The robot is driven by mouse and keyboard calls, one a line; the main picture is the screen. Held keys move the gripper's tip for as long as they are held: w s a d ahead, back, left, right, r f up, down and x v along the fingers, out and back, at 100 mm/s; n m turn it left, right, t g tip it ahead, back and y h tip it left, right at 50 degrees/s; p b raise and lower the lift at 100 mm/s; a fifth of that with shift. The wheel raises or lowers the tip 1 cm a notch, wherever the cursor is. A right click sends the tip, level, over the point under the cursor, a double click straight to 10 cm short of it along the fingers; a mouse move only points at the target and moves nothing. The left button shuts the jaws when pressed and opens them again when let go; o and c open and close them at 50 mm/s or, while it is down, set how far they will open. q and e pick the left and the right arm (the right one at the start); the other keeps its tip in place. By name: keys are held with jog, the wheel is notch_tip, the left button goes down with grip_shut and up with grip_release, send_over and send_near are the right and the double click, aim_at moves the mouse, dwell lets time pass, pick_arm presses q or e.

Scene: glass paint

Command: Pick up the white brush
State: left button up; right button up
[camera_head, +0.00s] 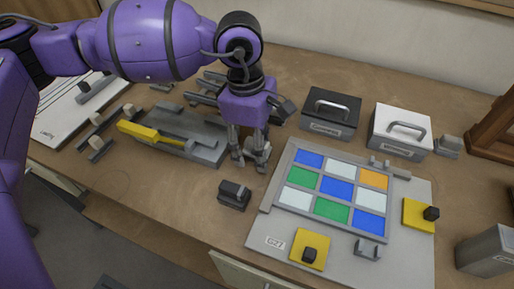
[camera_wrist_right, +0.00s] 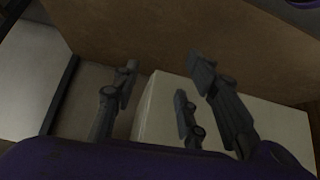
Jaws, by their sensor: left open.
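I cannot clearly make out a white brush in either view. My left gripper (camera_head: 250,161) points down above the table, its fingers apart with nothing visible between them. It is right of the grey tray (camera_head: 205,125) with a yellow part (camera_head: 138,131). A small dark block (camera_head: 234,195) sits just in front of it. My right gripper (camera_wrist_right: 160,95) shows only in the right wrist view, fingers spread and empty, near the table's edge.
A panel of coloured squares (camera_head: 265,228) lies right of the left gripper, with yellow pads (camera_head: 309,249) on it. A black box (camera_head: 331,112) and a white box (camera_head: 399,129) with handles stand behind it. Small grey pieces (camera_head: 97,146) lie at left. A grey container (camera_head: 487,251) stands at right.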

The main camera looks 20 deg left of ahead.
pick_arm(q)
jog(key=shift+w, duration=0.1)
jog(key=c, duration=1.3)
jog(key=shift+r, duration=0.2)
notch_tip(320, 180, up, 2)
jog(key=shift+r, duration=0.1)
jog(key=s+d+r, duration=0.1)
jog(key=s+r, duration=0.2)
jog(key=s, duration=0.1)
jog(key=s+d+r, duration=0.2)
jog(key=s+r, duration=0.2)
jog(key=s, duration=0.1)
jog(key=s+d+r+b, duration=0.1)
jog(key=s+r, duration=0.2)
jog(key=s, duration=0.1)
jog(key=shift+s+d+r, duration=0.15)
jog(key=shift+d+r, duration=0.05)
jog(key=shift+d, duration=0.1)
